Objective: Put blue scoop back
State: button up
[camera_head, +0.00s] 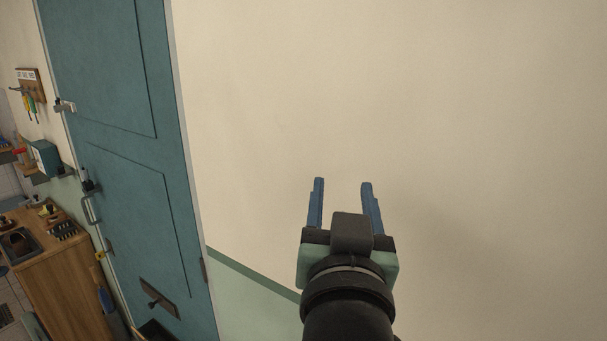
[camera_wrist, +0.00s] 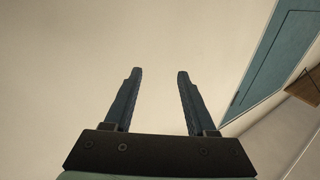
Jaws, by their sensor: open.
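My gripper (camera_head: 342,183) is open and empty, raised in front of a bare cream wall in the head view. Its two blue fingers also show in the wrist view (camera_wrist: 157,73), spread apart with only wall between them. A small blue item (camera_head: 105,300) shows low at the left, beside the wooden cabinet and in front of the door. It is too small to tell whether it is the blue scoop. No other likely scoop can be made out in either view. My gripper is far to the right of that blue item.
A teal door (camera_head: 125,140) stands left of my gripper and shows at the right in the wrist view (camera_wrist: 285,50). A wooden cabinet (camera_head: 62,275) with a dark tray (camera_head: 18,243) is at the far left. A tool rack (camera_head: 31,85) hangs above. Space around my gripper looks clear.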

jog(key=s+a+r+n+t, duration=0.1)
jog(key=s+r+t, duration=0.3)
jog(key=r, duration=0.6)
jog(key=s+a+r+n+t+y, duration=0.1)
jog(key=s+a+r+t, duration=0.2)
jog(key=s+r, duration=0.5)
jog(key=shift+s+a+r+t+y, duration=0.3)
jog(key=shift+r+t, duration=0.3)
jog(key=shift+r, duration=0.3)
notch_tip(320, 180, down, 3)
jog(key=b, duration=0.3)
jog(key=shift+w+r, duration=0.1)
jog(key=shift+r, duration=0.05)
jog(key=shift+c, duration=0.5)
